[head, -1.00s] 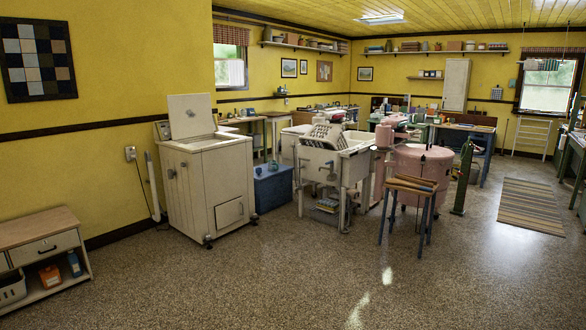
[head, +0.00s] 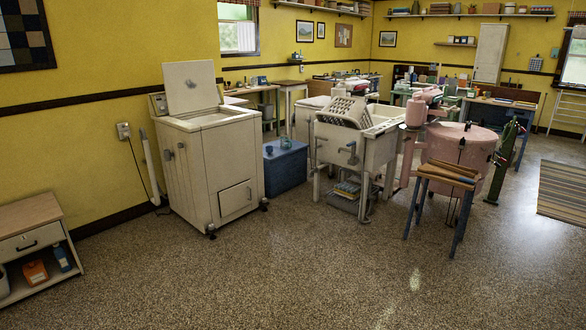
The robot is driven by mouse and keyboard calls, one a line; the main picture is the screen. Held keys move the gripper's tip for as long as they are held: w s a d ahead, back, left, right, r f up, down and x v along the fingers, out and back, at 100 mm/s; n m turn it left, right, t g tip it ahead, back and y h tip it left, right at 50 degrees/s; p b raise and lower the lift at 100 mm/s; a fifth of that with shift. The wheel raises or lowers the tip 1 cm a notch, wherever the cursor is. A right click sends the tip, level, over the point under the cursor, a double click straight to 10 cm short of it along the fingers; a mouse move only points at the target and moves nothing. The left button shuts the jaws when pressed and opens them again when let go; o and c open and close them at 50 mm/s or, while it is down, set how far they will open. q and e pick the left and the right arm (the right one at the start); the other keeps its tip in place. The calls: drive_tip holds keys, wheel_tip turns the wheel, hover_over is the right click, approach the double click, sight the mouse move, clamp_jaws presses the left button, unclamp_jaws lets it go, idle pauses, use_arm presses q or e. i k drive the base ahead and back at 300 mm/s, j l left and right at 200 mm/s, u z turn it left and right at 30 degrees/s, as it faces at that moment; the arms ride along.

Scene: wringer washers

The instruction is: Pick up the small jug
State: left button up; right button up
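A small blue-teal vessel (head: 286,142), which looks like the small jug, stands on top of a blue chest (head: 286,172). Another small item (head: 269,150) sits beside it on the chest's left part; it is too small to make out. The chest stands on the floor between the white washer and the white sink. Neither of my grippers is in view.
A white washer (head: 205,175) with its lid raised stands left of the chest. A white sink (head: 378,160) on legs stands right of it. A stool (head: 447,176) and pink washer (head: 468,142) are farther right. The speckled floor (head: 270,270) in front is clear.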

sight(284, 141)
drive_tip(key=i, duration=5.5)
